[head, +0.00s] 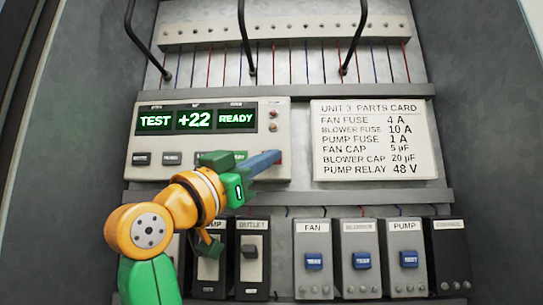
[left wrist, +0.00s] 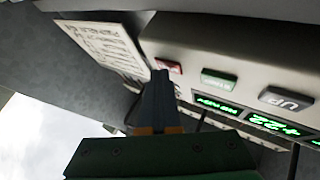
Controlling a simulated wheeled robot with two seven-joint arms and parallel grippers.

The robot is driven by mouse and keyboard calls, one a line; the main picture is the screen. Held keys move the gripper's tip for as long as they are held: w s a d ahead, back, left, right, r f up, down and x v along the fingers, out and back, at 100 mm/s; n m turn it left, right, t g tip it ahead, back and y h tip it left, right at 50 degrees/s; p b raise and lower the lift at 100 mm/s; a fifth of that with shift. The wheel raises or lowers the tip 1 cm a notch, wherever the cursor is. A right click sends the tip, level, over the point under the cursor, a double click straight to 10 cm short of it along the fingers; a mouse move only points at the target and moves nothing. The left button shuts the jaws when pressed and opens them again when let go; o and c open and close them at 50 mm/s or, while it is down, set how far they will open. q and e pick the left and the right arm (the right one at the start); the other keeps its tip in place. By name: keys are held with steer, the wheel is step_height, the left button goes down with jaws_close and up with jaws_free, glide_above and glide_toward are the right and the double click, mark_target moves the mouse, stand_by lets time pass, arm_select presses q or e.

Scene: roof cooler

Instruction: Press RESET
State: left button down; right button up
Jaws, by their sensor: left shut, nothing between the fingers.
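The control panel (head: 210,125) on the cabinet's back wall shows TEST, +22 and READY in green. A row of buttons runs along its lower edge; the right ones are hidden behind my gripper in the head view. In the left wrist view a red button (left wrist: 169,66) sits at the end of the row; its label is too small to read. My left gripper (head: 277,156) is shut and empty, its tips over the panel's lower right. In the left wrist view its tips (left wrist: 160,76) overlap the red button's edge; I cannot tell whether they touch. My right gripper is not in view.
A parts card (head: 375,140) hangs right of the panel. Metal rails (head: 340,198) cross the cabinet. Grey walls stand at both sides.

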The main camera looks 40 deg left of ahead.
arm_select(q)
steer(key=shift+s+d+f+b, duration=0.1)
steer(key=shift+s+d+b, duration=0.3)
steer(key=shift+s, duration=0.15)
steer(key=shift+s, duration=0.1)
steer(key=s+d, duration=0.1)
steer(key=s+b, duration=0.1)
steer(key=s+d, duration=0.1)
steer(key=s, duration=0.1)
steer(key=shift+d+b, duration=0.3)
steer(key=shift+b, duration=0.05)
